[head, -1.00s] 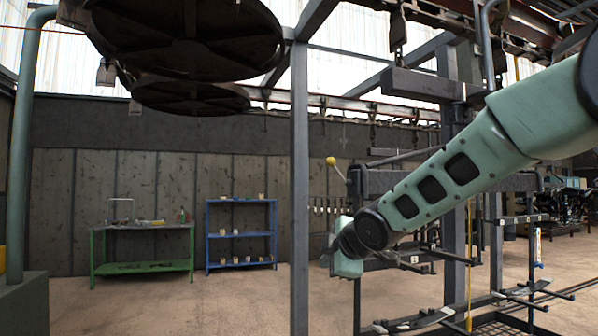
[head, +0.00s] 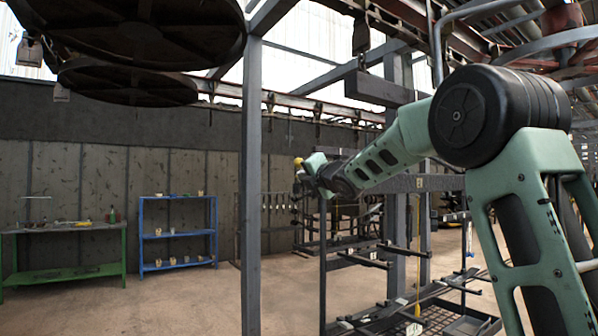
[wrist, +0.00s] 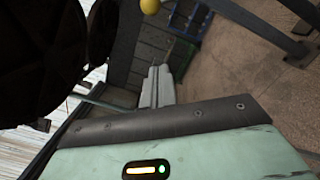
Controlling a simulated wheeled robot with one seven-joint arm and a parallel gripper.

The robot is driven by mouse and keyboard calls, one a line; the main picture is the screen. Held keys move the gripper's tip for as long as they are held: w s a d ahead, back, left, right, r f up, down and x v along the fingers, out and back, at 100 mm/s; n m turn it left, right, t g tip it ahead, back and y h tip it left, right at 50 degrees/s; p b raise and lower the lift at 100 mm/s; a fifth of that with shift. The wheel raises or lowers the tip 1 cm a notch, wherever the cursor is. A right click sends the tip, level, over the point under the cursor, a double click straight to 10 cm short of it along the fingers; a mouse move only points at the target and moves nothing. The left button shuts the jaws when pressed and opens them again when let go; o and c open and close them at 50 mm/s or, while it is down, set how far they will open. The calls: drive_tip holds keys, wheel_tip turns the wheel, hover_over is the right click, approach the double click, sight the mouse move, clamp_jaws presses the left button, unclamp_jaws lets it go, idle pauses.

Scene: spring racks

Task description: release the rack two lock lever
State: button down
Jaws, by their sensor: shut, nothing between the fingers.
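The lock lever shows as a yellow ball knob (head: 298,162) at the upper left of a dark steel rack (head: 323,270). Most of its rod is hidden by my arm in the head view. The knob also shows at the top edge of the wrist view (wrist: 150,6). My gripper (head: 303,176) is raised beside the knob; in the head view they overlap, and I cannot tell if they touch. In the wrist view the two grey fingers (wrist: 159,72) lie together, empty, with the knob beyond their tips and a gap between. The rack's number is not readable.
A grey post (head: 251,200) stands left of the rack. Large dark discs (head: 128,85) hang overhead at the left. A green bench (head: 65,270) and a blue shelf (head: 178,236) stand by the back wall. The floor between them and the post is clear.

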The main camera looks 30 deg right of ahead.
sight(297, 167)
drive_tip(key=w+d+r+p, duration=0.1)
drive_tip(key=w+p, duration=0.3)
drive_tip(key=w, duration=0.1)
drive_tip(key=w+d+r+p, duration=0.1)
drive_tip(key=w+d+p, duration=0.1)
drive_tip(key=w+p, duration=0.2)
drive_tip(key=shift+w+d+r, duration=0.25)
drive_tip(key=shift+w+r, duration=0.05)
drive_tip(key=shift+w, duration=0.3)
drive_tip(key=shift+r+b, duration=0.1)
drive_tip(key=shift+b, duration=0.2)
